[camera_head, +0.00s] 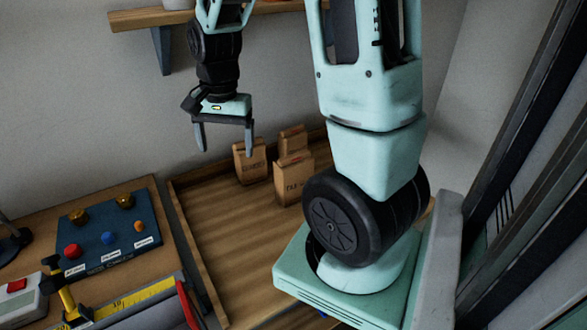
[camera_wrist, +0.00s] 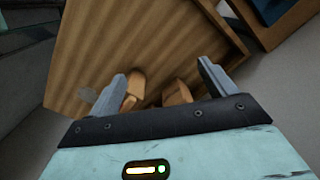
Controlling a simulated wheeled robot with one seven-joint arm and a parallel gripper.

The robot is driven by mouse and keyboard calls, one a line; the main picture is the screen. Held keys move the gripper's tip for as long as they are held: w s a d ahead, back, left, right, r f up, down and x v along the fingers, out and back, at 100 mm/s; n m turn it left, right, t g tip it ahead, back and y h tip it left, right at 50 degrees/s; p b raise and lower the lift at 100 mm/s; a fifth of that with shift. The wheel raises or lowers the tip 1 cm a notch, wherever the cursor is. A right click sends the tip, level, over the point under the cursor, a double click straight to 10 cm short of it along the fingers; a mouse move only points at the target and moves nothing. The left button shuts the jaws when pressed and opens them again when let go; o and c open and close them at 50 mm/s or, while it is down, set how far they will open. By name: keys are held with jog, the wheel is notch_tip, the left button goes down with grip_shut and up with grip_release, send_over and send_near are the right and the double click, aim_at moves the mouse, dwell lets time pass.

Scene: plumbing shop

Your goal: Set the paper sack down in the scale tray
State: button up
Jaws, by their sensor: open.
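Three brown paper sacks stand together at the back of a wooden surface with a raised rim: a left one (camera_head: 250,162), a front right one (camera_head: 293,180) and a rear one (camera_head: 292,140). My gripper (camera_head: 226,152) hangs above and left of them, fingers apart and empty. In the wrist view, sacks (camera_wrist: 136,82) and (camera_wrist: 176,93) show low between the open fingers (camera_wrist: 162,70), partly hidden by the gripper body. I cannot identify a scale tray in either view.
The rimmed wooden surface (camera_head: 225,240) is mostly bare. To its left, a bench holds a blue panel (camera_head: 105,243) with coloured knobs, a white device with a red button (camera_head: 20,298) and a yellow ruler (camera_head: 130,303). A wooden shelf (camera_head: 150,18) is on the wall behind my gripper.

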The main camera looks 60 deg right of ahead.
jog(key=s+d+r+m+p, duration=0.1)
jog(key=s+d+r+m, duration=0.15)
jog(key=d+m, duration=0.65)
jog(key=m+p, duration=0.1)
send_over(294, 165)
jog(key=d, duration=0.2)
jog(key=shift+h, duration=0.3)
jog(key=f, duration=0.8)
jog(key=f+p, duration=0.1)
jog(key=f, duration=0.3)
jog(key=shift+w, duration=0.3)
jog(key=shift+w+f+p, duration=0.15)
jog(key=shift+f+p, duration=0.2)
jog(key=shift+f, duration=1.2)
jog(key=shift+w+f+p, duration=0.1)
jog(key=shift+f+p, duration=0.25)
jog(key=shift+f, duration=1.15)
grip_shut()
